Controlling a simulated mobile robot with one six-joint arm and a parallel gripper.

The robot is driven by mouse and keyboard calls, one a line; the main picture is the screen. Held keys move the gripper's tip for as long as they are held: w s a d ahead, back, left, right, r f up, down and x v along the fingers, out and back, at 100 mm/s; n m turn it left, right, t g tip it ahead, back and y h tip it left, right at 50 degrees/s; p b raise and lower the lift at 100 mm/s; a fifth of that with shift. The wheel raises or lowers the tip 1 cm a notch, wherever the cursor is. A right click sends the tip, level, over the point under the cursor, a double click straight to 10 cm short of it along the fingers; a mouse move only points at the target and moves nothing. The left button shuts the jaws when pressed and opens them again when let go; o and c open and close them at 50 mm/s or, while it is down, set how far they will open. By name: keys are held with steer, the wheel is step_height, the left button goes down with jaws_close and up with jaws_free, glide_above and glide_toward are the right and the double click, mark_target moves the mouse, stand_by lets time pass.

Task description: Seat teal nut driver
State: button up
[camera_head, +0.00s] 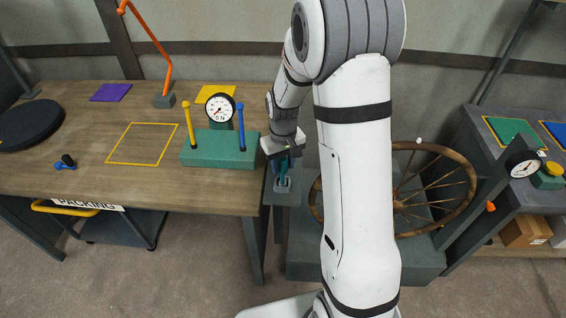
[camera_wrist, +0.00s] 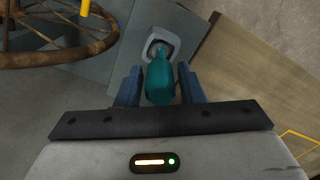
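The teal nut driver (camera_wrist: 160,82) is between the two fingers of my gripper (camera_wrist: 160,88) in the wrist view. A narrow gap shows on each side of it, so the fingers look open around it. Its far end is at a light grey square holder (camera_wrist: 173,41); how deep it sits cannot be told. In the head view, the driver (camera_head: 283,171) shows below my gripper (camera_head: 284,158), over the holder (camera_head: 283,186) on a grey ledge beside the wooden table. My arm partly hides this area.
A green block (camera_head: 215,156) with upright yellow (camera_head: 187,122) and blue (camera_head: 242,131) tools stands on the table (camera_head: 110,190), with a gauge (camera_head: 221,107) behind. A yellow-outlined square on the table is empty.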

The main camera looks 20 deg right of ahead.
steer(key=o, duration=0.3)
steer(key=shift+o, duration=0.2)
step_height(320, 180, up, 7)
steer(key=shift+f+b, duration=0.1)
steer(key=shift+b, duration=0.2)
steer(key=shift+r, duration=0.5)
steer(key=shift+s+r, duration=0.1)
steer(key=shift+r, duration=0.05)
steer(key=s+r+m+t, duration=0.1)
steer(key=s+r, duration=0.3)
steer(key=s, duration=0.6)
steer(key=s+r+m+t, duration=0.1)
steer(key=s+r, duration=0.4)
steer(key=s, duration=0.6)
steer(key=shift+a+r+t, duration=0.2)
steer(key=shift+a+t, duration=0.05)
steer(key=shift+t, duration=0.25)
